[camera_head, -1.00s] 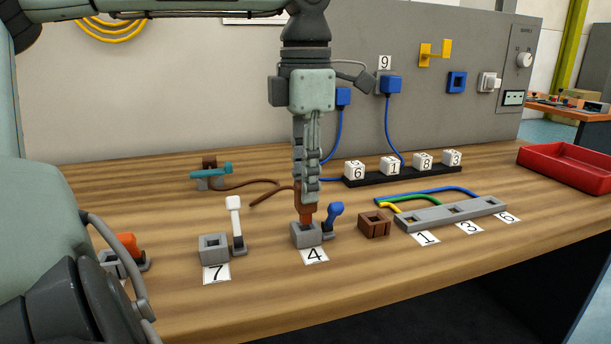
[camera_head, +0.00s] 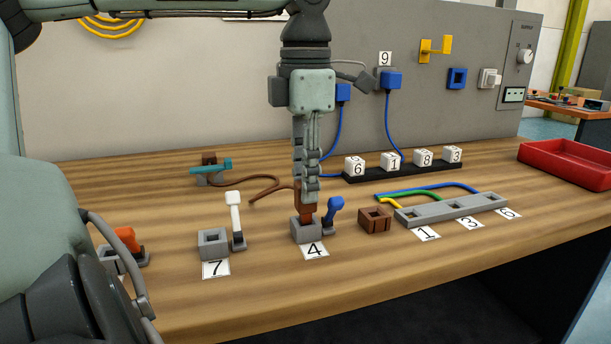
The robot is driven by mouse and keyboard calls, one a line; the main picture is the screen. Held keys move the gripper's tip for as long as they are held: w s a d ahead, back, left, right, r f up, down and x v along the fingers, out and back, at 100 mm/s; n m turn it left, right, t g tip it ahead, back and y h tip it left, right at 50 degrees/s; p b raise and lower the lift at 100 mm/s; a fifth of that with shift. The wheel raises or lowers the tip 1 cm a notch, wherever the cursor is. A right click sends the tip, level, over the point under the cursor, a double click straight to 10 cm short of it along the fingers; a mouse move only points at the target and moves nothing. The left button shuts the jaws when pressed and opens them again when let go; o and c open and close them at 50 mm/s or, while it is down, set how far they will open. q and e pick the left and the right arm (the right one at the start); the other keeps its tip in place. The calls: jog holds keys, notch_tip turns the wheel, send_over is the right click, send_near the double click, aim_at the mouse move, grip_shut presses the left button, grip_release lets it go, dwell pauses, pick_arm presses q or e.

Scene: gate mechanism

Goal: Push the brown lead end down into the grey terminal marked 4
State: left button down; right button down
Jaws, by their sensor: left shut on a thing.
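My left gripper (camera_head: 307,198) points straight down, shut on the brown lead end (camera_head: 306,214). The lead end stands upright at the top of the grey terminal (camera_head: 306,231), with its lower tip at the opening. How deep it sits is hidden. The white label marked 4 (camera_head: 315,250) lies in front of the terminal. A blue lever (camera_head: 335,206) stands raised and leaning at the terminal's right side. The brown lead's cable (camera_head: 272,191) runs back left across the table to a teal-topped clamp (camera_head: 211,167). My right gripper is not in view.
A grey terminal marked 7 (camera_head: 213,245) with a white lever (camera_head: 234,212) stands left. A brown open block (camera_head: 375,220) and a grey strip (camera_head: 412,220) with coloured wires stand right. White numbered cubes (camera_head: 390,162) are behind. A red tray (camera_head: 578,162) lies far right.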

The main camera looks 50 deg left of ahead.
pick_arm(q)
jog(key=shift+f+b, duration=0.65)
jog(key=shift+f, duration=0.3)
dwell(0.4)
jog(key=c, duration=1.2)
grip_release()
